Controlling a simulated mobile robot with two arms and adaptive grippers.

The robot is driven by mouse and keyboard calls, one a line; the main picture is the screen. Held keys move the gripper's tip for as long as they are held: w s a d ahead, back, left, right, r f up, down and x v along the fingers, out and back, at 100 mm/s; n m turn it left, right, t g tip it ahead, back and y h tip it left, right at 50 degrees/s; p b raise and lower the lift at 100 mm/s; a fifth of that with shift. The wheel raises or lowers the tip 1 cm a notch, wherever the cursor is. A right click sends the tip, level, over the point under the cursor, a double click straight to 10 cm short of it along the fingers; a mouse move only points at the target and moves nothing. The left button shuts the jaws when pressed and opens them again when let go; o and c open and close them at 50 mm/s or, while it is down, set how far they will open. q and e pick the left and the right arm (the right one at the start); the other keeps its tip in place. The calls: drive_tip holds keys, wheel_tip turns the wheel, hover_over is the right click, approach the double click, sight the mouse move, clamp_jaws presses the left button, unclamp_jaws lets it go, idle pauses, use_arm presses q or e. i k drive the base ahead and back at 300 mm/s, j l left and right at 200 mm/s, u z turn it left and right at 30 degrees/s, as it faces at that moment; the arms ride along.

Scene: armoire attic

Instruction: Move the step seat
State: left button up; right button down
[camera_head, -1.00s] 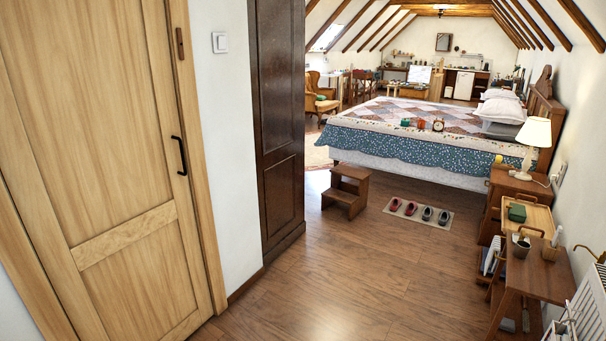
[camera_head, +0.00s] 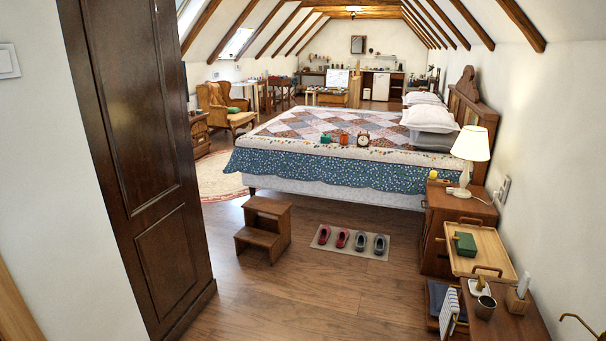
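The step seat (camera_head: 264,230) is a small brown wooden two-step stool. It stands upright on the wood floor in front of the near left part of the bed, with its lower step toward the left and front. Nothing touches it from above. Neither of my grippers shows in the head view.
A dark armoire (camera_head: 150,170) stands close on the left. A mat (camera_head: 347,242) with two pairs of shoes lies right of the step seat. The bed (camera_head: 330,175) is behind. A nightstand (camera_head: 455,220) and a wooden tray (camera_head: 480,252) line the right. The floor in front is clear.

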sight(274, 234)
drive_tip(key=i, duration=2.35)
